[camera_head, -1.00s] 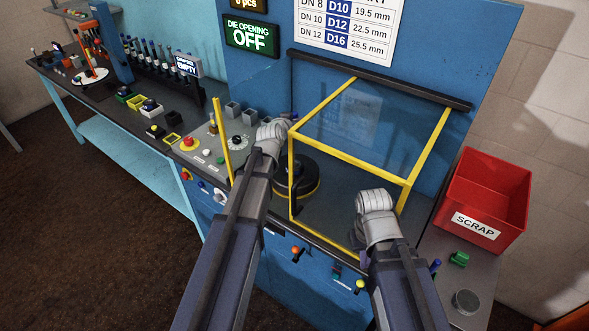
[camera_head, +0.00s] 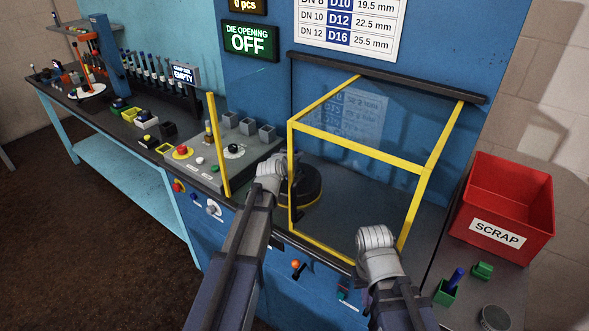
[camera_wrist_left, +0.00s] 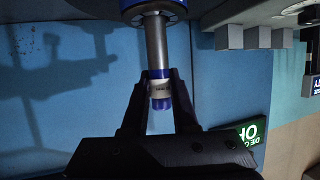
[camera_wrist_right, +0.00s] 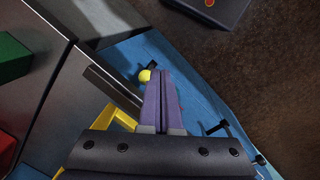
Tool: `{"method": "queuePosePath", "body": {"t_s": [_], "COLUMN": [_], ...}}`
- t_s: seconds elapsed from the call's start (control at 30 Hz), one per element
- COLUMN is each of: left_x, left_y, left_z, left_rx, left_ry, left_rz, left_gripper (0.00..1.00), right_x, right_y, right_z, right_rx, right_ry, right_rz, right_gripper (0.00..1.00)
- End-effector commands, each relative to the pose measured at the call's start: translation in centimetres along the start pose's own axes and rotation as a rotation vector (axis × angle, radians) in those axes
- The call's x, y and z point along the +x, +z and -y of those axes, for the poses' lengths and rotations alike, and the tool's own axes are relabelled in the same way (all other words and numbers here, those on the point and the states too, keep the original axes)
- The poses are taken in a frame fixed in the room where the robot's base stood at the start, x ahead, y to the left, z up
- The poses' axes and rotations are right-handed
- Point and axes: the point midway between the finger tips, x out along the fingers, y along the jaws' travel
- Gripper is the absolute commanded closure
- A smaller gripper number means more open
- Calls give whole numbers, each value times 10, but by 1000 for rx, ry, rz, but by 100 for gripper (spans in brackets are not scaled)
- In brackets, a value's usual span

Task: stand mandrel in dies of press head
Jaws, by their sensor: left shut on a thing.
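My left gripper (camera_wrist_left: 158,85) is shut on the mandrel (camera_wrist_left: 157,42), on its blue end with a white label. Its bare steel shaft runs to a blue round part (camera_wrist_left: 150,8) with dark holes at the picture's top edge. I cannot tell whether that part belongs to the mandrel or the press. In the head view my left wrist is beside a black round block with a yellow band (camera_head: 313,201), likely the press head; the mandrel and dies are hidden there. My right gripper (camera_wrist_right: 161,75) is shut and empty, in front of the press.
A yellow-framed clear guard (camera_head: 360,145) stands around the press space. A control panel (camera_head: 215,165) is to its left, a red scrap bin (camera_head: 505,210) to its right. A green holder (camera_head: 445,293) stands on the right ledge. The left bench (camera_head: 75,105) carries several tools.

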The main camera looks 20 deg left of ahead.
Motion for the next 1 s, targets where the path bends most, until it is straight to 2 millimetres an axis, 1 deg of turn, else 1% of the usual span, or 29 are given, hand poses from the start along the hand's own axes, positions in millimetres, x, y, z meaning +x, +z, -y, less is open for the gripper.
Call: {"method": "queuePosePath", "body": {"t_s": [0.3,0.4,0.63,0.77,0.8,1.0], "left_x": [15,16,15,17,17,16], "left_y": [36,39,37,41,40,40], "left_z": [0,0,0,0,0,0], "left_rx": [0,0,0,0,0,0], "left_ry": [0,0,0,0,0,0], "left_rz": [-1,-1,-1,-1,0,0], "left_gripper": [100,100,100,100,71,48], "right_x": [40,42,40,44,44,43], "right_y": [-2,-2,-2,-3,-2,-2], "right_z": [4,4,4,4,4,4], "right_rx": [0,0,0,0,0,0], "right_ry": [0,0,0,0,0,0], "right_rz": [0,0,0,0,0,0], "right_gripper": [100,100,100,100,100,100]}}
